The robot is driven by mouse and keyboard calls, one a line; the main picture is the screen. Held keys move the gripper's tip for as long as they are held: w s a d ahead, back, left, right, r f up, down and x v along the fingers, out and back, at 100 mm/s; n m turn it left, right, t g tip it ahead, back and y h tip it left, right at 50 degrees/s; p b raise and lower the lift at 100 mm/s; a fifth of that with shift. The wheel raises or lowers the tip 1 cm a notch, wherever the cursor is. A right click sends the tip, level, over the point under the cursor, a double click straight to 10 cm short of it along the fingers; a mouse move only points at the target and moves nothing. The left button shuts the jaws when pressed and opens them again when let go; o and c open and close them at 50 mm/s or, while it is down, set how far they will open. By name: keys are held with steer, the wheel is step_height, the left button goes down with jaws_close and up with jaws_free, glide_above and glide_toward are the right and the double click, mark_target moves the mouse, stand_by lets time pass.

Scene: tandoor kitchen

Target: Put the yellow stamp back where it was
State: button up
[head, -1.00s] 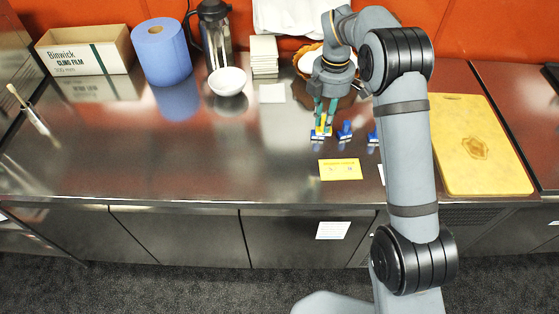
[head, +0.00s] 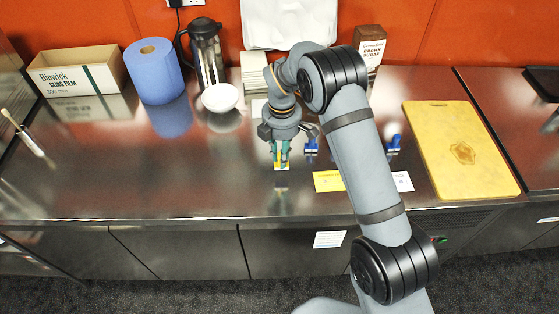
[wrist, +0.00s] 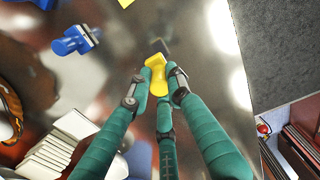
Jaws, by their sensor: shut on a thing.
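My gripper (head: 281,158) is shut on the yellow stamp (wrist: 156,62), with its green fingers on either side of the stamp. In the head view, only a small part of the yellow stamp (head: 282,167) shows below the fingertips, left of the blue stamps. I cannot tell whether it touches the counter. One blue stamp (head: 311,148) stands just right of my gripper and also shows in the wrist view (wrist: 76,40). Another blue stamp (head: 392,146) shows right of my arm. A yellow card (head: 328,181) lies in front of the stamps, partly hidden by my arm.
A white bowl (head: 220,97), steel jug (head: 208,55), blue roll (head: 154,72) and cling film box (head: 80,75) stand at the back left. A yellow cutting board (head: 460,150) lies at the right. The steel counter (head: 170,185) left of my gripper is clear.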

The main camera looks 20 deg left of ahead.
mark_target(279, 165)
steer(key=shift+a+f, duration=0.15)
steer(key=shift+a, duration=0.1)
steer(key=shift+f, duration=0.3)
step_height(279, 165, down, 3)
steer(key=shift+f+p, duration=0.1)
steer(key=shift+p, duration=0.8)
steer(key=shift+f, duration=0.15)
steer(key=shift+f, duration=0.1)
steer(key=shift+f+b, duration=0.2)
steer(key=shift+b, duration=0.15)
steer(key=o, duration=0.9)
steer(key=shift+r, duration=0.15)
